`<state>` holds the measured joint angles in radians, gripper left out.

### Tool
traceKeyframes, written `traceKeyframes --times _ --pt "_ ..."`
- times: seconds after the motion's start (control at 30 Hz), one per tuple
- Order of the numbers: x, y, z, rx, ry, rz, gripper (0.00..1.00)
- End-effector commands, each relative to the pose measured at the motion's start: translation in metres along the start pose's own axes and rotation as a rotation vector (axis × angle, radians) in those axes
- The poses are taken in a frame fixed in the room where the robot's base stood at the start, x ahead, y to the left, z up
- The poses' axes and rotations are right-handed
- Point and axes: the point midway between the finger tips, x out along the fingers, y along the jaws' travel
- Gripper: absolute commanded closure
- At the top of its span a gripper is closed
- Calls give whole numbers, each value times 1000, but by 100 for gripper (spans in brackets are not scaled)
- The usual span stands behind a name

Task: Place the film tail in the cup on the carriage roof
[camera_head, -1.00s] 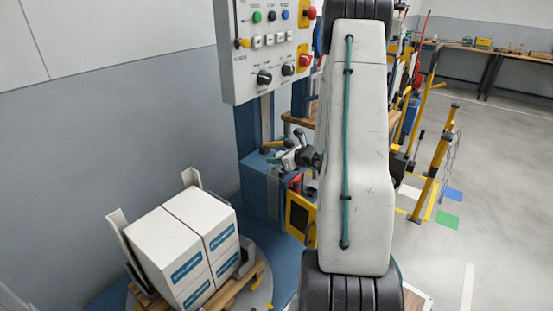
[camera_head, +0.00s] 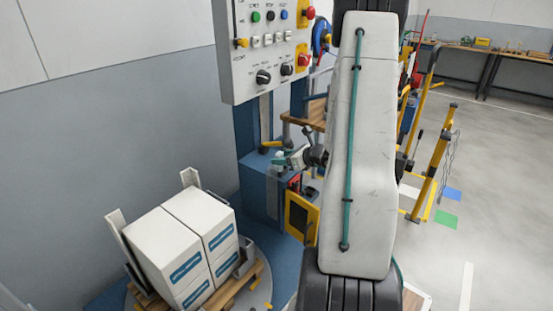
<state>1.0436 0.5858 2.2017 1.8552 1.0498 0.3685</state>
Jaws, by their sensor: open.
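The blue carriage (camera_head: 258,190) stands on the mast below the control panel, and its flat roof shows left of my arm. My gripper (camera_head: 284,160) is over the right side of this roof, small and partly hidden by my own arm. Its jaws are open. A small pale green patch (camera_head: 279,154) shows at the fingertips. I cannot tell whether it is part of the film tail or of the gripper. I cannot make out the cup on the roof.
A grey control panel (camera_head: 262,50) hangs above the carriage. A yellow-framed unit (camera_head: 301,215) sits just below my gripper. Yellow rails (camera_head: 432,165) stand right of my arm.

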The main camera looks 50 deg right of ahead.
Motion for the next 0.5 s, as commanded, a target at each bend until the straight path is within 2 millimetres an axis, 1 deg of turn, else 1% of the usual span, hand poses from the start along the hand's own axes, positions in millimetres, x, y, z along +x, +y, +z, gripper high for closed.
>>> traceKeyframes --times 0.03,0.1,0.23,0.3,0.4,0.5 --pt "-14 -1 1 0 -1 -5 50" --pt "-29 -1 0 1 0 -5 50" --pt "-54 -1 0 0 0 -4 50" --pt "-65 -1 0 0 0 -4 50" --pt "-75 0 0 0 0 -3 50" --pt "-79 4 4 -16 1 13 50"
